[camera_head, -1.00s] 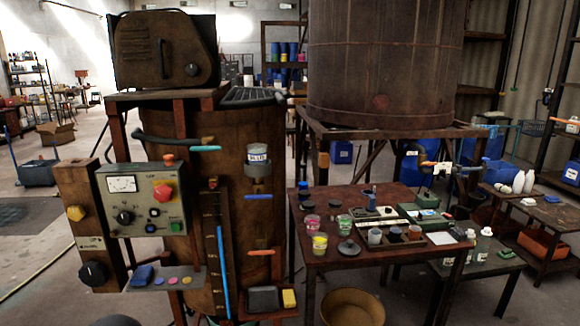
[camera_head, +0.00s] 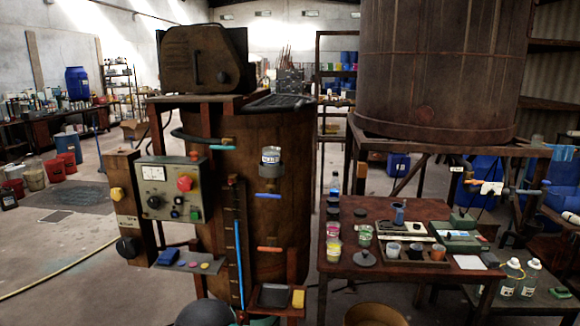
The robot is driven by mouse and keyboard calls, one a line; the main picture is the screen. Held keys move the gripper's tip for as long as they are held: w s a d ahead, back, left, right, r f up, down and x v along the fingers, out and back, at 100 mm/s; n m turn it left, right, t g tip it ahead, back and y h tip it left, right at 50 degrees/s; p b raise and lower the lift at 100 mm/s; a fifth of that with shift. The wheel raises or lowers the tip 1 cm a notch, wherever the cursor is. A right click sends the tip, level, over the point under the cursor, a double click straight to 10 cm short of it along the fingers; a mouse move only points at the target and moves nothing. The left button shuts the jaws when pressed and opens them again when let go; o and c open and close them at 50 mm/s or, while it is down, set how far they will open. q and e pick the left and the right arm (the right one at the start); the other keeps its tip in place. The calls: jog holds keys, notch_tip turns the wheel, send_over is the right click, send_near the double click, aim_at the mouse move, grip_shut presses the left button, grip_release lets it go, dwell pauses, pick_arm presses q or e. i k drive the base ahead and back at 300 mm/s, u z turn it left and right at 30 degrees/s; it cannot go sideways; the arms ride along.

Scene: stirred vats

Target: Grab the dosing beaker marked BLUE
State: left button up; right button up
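A small clear beaker (camera_head: 270,156) with a pale label stands upright on a dark cup-shaped fitting at the front of the rusty brown vat (camera_head: 285,215). The label's lettering is too small to read surely. Neither of my grippers is in view.
A control box (camera_head: 172,190) with a red button is on the vat's left. The table (camera_head: 345,265) also holds jars, a blue-capped bottle and a white sheet (camera_head: 469,262). A large tank (camera_head: 440,75) stands behind it. Open floor (camera_head: 60,265) lies to the left.

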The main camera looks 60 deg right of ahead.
aim_at(271, 155)
jog(key=u, duration=1.8)
jog(key=i, duration=0.1)
jog(key=z, duration=3.2)
jog(key=i, duration=0.75)
